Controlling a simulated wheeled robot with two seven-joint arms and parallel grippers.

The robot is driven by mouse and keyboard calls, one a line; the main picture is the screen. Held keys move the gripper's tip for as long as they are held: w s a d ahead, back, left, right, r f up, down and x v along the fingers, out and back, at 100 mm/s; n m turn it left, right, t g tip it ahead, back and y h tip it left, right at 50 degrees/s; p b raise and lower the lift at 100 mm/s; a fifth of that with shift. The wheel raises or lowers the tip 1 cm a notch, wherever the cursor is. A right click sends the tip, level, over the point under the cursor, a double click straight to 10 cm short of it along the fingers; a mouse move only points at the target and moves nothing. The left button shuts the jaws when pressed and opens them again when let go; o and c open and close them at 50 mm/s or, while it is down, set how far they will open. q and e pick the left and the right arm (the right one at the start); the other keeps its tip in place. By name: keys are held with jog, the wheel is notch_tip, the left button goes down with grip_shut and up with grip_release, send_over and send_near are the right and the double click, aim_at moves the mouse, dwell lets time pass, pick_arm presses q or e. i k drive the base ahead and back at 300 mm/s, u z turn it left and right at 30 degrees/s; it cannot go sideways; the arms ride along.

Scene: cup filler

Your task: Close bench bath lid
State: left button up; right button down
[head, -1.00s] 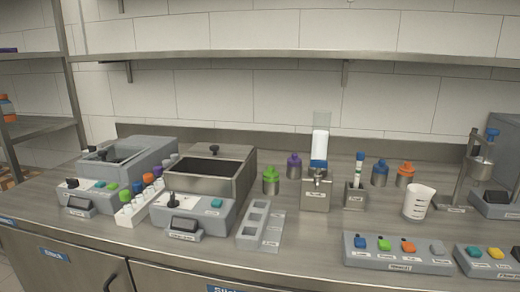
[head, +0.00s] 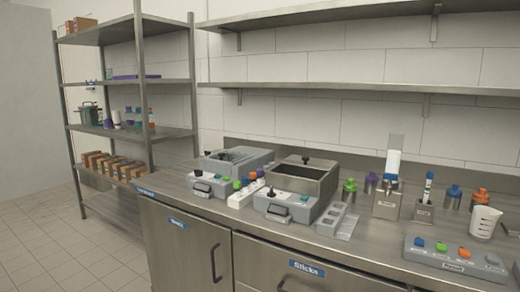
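The bench bath looks to be the steel box (head: 322,190) with a grey control panel (head: 286,206) on its front, standing on the bench right of a grey device. Its top shows a dark opening (head: 298,172). A black knob (head: 306,159) shows at the back edge of that opening, where the lid seems to be. I cannot tell exactly how the lid sits. Neither of my grippers is in view.
A rack of small bottles (head: 245,193) stands between the two devices. A grey holder (head: 338,220), a steel dispenser (head: 387,202), colored-cap bottles, a white beaker (head: 485,222) and a button panel (head: 455,258) are to the right. A shelf rack (head: 132,131) stands at left. The floor at lower left is clear.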

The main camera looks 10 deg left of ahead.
aim_at(317, 164)
jog(key=u, duration=0.8)
jog(key=i, duration=0.85)
jog(key=u, duration=0.3)
